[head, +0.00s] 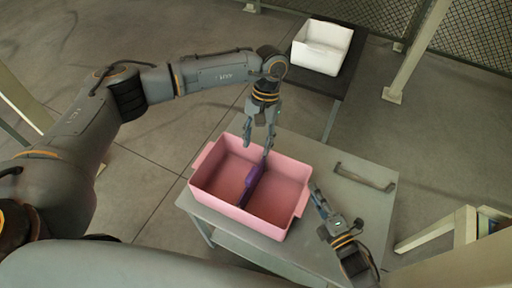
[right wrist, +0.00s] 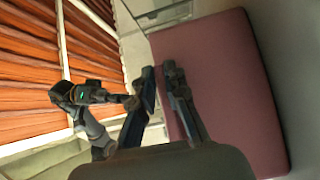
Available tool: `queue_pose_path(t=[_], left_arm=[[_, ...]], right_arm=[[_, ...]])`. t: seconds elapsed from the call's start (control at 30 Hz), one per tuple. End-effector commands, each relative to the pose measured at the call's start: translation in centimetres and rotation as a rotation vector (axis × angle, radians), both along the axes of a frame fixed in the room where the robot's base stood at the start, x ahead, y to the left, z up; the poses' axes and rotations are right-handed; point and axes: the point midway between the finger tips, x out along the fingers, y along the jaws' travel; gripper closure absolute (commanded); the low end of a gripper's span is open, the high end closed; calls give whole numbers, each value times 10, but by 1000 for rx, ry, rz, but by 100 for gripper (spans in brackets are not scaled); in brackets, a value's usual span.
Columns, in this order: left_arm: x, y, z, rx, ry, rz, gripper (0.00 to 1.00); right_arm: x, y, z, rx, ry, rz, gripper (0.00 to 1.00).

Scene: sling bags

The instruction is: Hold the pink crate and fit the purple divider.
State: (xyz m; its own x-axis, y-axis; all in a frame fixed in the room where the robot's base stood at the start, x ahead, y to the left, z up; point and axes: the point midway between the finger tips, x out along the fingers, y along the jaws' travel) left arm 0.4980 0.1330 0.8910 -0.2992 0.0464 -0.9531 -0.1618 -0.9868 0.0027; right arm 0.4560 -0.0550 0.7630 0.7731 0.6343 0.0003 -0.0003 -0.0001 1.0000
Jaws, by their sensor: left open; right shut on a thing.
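The pink crate (head: 205,180) stands on the grey table, open side up, with a tab on each end. The purple divider (head: 254,181) stands across the middle of the crate, between its long walls. Whether it sits fully down is too small to tell. My left gripper (head: 257,147) is open above the crate's far wall, fingers pointing down, close to the divider's far end. My right gripper (head: 317,191) is shut on the crate at its right end. The right wrist view shows its fingers (right wrist: 162,72) against the crate's pink outer side (right wrist: 225,85); the exact contact is hidden.
The grey table (head: 345,205) has free room right of the crate, with a dark bar handle (head: 365,178) there. A white crate (head: 321,46) stands on a dark bench (head: 347,78) at the back. Pale posts and mesh fencing (head: 480,35) stand behind.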

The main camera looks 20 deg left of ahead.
Motion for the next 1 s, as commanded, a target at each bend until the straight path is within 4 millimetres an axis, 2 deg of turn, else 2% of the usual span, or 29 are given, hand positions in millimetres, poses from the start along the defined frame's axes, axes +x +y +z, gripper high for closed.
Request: queue_pose_path(t=[0.2, 0.23, 0.33, 0.73, 0.87, 1.0], left_arm=[[0, 0, 0, 0, 0, 0, 55], [0, 0, 0, 0, 0, 0, 55], [0, 0, 0, 0, 0, 0, 55], [0, 0, 0, 0, 0, 0, 55], [0, 0, 0, 0, 0, 0, 55], [0, 0, 0, 0, 0, 0, 55]], right_arm=[[-1, 0, -2, -3, 4, 0, 100], [-1, 0, -2, -3, 4, 0, 81], [-1, 0, -2, -3, 3, 0, 61], [-6, -5, -1, -1, 2, 0, 61], [-22, -18, -2, -3, 4, -1, 61], [-46, -38, -2, -4, 6, -1, 61]])
